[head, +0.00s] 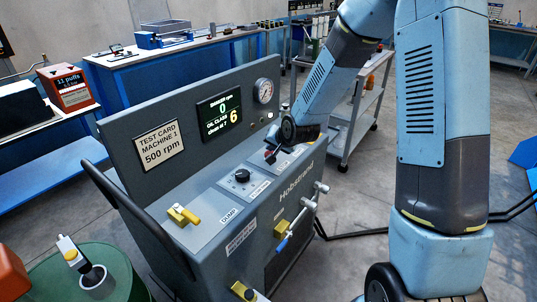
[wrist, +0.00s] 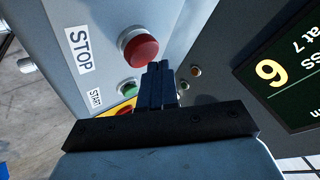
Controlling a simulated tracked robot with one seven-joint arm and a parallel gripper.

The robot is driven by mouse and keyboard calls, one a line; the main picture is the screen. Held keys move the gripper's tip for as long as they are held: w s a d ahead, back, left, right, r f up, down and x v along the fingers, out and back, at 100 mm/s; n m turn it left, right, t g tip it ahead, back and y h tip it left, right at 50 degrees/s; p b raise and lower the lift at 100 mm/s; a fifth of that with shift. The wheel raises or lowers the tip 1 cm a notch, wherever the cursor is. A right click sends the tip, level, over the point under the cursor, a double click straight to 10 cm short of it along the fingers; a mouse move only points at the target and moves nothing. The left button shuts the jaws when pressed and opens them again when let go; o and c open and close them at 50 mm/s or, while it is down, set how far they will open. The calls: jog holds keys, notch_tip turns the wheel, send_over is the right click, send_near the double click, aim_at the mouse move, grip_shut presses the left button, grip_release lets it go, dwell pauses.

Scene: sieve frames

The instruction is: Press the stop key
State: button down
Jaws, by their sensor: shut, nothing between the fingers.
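The stop key is a round red button (wrist: 138,47) on a pale collar, beside a STOP label (wrist: 79,50) in the wrist view. My gripper (wrist: 158,68) is shut and empty, its dark fingertips showing just right of and below the red button's edge. I cannot tell whether they touch it. The green start button (wrist: 130,87) with its START label (wrist: 95,98) is partly hidden behind the fingers. In the head view my gripper (head: 271,153) is at the right end of the grey machine's sloped panel, and the arm hides part of that area.
The machine's upright back panel carries a screen (head: 219,116) showing 0 and 6, a gauge (head: 263,91) and a 500 rpm card (head: 160,145). A black knob (head: 242,175) and a yellow dump handle (head: 183,215) stand on the sloped panel. A shelf cart (head: 362,105) is behind.

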jog(key=shift+r, duration=0.3)
jog(key=shift+r, duration=2.5)
jog(key=s+d+r+n+g+h, duration=0.15)
jog(key=s+d+r+h, duration=0.25)
jog(key=s+d+r, duration=1.1)
jog(key=s, duration=0.4)
jog(key=s+d+r+n, duration=0.1)
jog(key=s+d+r, duration=0.1)
jog(key=s, duration=0.5)
jog(key=s+d+r+n+g, duration=0.1)
jog(key=s+d+r, duration=0.2)
jog(key=s, duration=0.4)
jog(key=shift+s+r, duration=0.15)
jog(key=shift+r, duration=0.25)
